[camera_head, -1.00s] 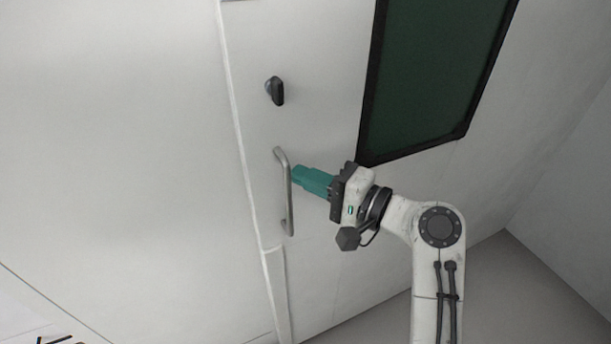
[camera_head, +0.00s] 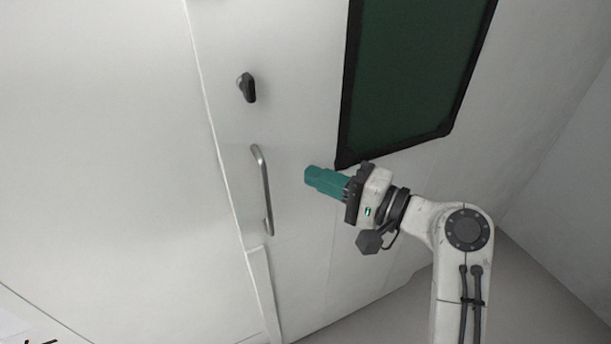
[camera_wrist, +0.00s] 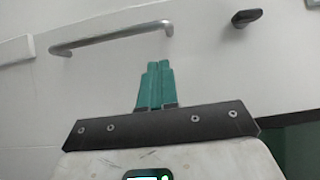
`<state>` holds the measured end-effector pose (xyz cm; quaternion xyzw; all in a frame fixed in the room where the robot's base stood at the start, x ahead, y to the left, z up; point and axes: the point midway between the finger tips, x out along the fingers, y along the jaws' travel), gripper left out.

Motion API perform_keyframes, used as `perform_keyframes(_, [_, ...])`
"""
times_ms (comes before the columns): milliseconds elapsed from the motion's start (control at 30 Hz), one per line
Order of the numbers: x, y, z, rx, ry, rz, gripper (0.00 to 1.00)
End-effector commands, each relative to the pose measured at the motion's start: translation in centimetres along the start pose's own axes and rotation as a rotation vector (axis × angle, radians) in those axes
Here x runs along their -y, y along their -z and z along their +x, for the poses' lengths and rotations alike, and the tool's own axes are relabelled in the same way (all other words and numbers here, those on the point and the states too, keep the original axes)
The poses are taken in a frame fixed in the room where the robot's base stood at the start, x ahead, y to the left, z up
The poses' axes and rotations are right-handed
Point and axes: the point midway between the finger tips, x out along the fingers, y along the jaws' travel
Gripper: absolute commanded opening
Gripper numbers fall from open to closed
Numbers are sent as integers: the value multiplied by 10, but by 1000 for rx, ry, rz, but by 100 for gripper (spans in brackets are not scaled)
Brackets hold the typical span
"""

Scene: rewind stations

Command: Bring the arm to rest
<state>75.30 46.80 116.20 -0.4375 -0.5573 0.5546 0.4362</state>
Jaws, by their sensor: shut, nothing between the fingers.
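My gripper (camera_head: 312,177) has teal fingers that are shut with nothing between them. In the head view it is to the right of the metal door handle (camera_head: 264,190), with a clear gap between them. My arm reaches in from the lower right and is bent at the elbow. In the wrist view my gripper (camera_wrist: 158,66) points toward the white door, and the handle (camera_wrist: 110,38) shows beyond its tips.
A white door (camera_head: 300,120) carries the handle and a dark knob (camera_head: 247,87) above it. A dark green panel with a black frame (camera_head: 410,75) is at upper right. Grey floor (camera_head: 390,315) shows at the bottom. The space around my gripper is free.

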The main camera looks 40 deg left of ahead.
Motion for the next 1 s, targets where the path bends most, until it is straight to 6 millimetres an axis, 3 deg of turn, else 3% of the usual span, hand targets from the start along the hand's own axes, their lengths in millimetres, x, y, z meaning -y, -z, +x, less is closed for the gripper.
perform_keyframes(333, [-3, 2, -57, -6, 0, 2, 0])
perform_keyframes(500, [-1, 1, -68, -3, 0, 2, 0])
perform_keyframes(767, [-1, 1, -70, -3, -1, 2, 0])
perform_keyframes(867, [-26, 1, -85, -48, -49, -12, 0])
perform_keyframes(1000, [-92, -4, -129, -162, -204, -55, 0])
